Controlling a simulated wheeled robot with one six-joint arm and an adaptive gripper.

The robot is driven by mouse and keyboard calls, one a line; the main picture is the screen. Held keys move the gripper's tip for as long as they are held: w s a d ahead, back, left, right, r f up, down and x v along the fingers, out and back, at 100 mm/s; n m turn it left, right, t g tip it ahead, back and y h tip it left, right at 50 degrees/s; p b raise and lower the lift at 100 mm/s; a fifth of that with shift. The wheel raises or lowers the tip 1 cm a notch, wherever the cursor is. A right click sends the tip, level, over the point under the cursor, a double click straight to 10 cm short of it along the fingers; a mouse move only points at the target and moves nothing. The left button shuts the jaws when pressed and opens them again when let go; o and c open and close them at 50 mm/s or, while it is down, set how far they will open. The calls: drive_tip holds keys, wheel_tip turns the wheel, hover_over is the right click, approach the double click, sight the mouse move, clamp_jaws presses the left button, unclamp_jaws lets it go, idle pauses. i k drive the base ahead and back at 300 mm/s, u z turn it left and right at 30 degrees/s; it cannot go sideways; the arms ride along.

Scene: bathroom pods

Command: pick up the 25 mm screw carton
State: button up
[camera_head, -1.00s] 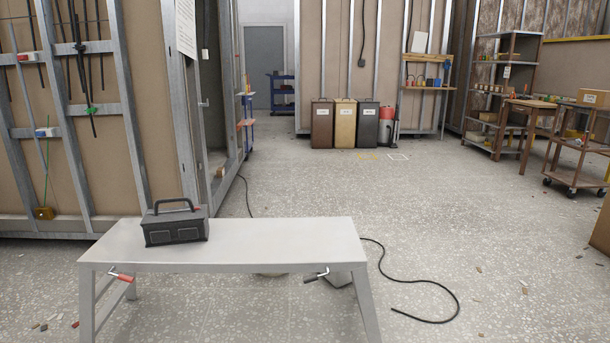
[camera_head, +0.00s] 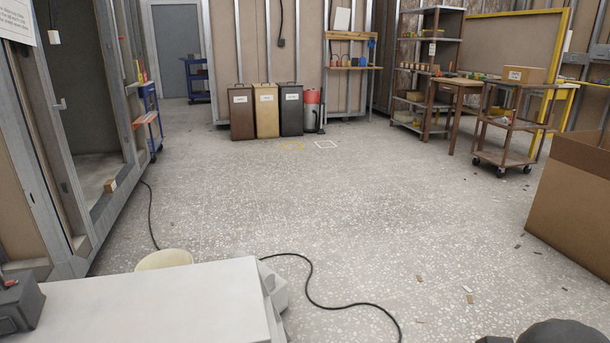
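I cannot pick out the 25 mm screw carton for certain; no label is readable at this distance. Several small boxes and items stand on the grey shelf rack (camera_head: 429,72) at the back right, too small to tell apart. A brown cardboard box (camera_head: 524,75) with a white label sits on top of the wheeled cart (camera_head: 505,127). My gripper is not in view.
A white bench (camera_head: 150,305) with a dark toolbox (camera_head: 20,303) fills the lower left. A black cable (camera_head: 312,285) lies on the floor. A large cardboard box (camera_head: 575,200) stands at right. The middle floor is clear.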

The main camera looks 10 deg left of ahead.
sight(109, 186)
drive_tip(key=i, duration=3.6)
drive_tip(key=u, duration=2.05)
drive_tip(key=i, duration=3.45)
drive_tip(key=u, duration=0.95)
drive_tip(key=i, duration=1)
drive_tip(key=z, duration=0.25)
